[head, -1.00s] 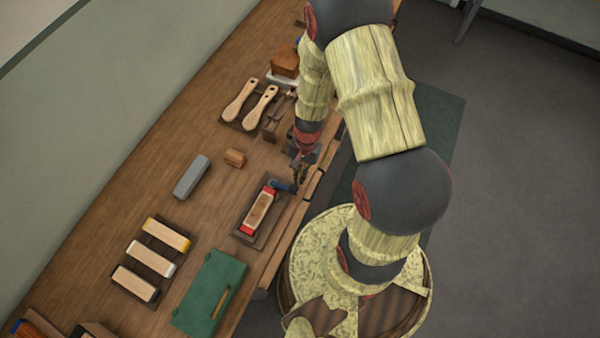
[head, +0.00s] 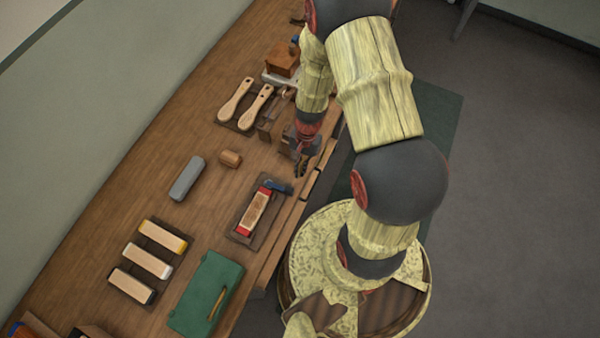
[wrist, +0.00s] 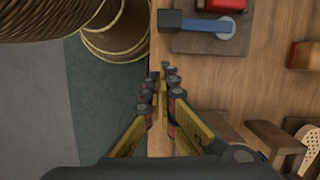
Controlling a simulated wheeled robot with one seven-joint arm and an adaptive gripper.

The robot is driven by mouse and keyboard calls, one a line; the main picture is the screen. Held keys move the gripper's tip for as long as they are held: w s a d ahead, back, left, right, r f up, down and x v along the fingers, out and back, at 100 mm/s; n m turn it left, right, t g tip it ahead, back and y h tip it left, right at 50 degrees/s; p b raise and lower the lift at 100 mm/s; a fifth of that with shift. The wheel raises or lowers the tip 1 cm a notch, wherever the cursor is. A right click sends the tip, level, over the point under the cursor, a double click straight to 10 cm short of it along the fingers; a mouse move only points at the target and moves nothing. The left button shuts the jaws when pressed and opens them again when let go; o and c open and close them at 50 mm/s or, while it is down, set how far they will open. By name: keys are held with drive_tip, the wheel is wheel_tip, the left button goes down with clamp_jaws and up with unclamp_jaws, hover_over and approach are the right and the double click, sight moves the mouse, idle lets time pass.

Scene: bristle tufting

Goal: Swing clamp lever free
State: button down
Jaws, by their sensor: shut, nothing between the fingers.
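The clamp fixture (head: 237,234) is a dark board near the table's front edge, holding a pale block (head: 256,212) between red ends. Its blue lever (head: 278,187) lies across the fixture's far end, with the dark tip pointing right toward the table edge. In the wrist view the lever (wrist: 205,25) runs sideways at the top, beside a red clamp part (wrist: 222,5). My gripper (head: 300,172) is over the table edge, just beyond the lever tip. In the wrist view my gripper's fingers (wrist: 167,85) are together, empty, and apart from the lever.
Two wooden brush handles (head: 245,102) lie farther back, near a wooden box (head: 283,60). A grey block (head: 187,178) and a small wooden block (head: 230,158) lie left.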

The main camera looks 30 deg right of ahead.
drive_tip(key=p+v, duration=0.1)
drive_tip(key=v, duration=0.9)
drive_tip(key=shift+d, duration=0.15)
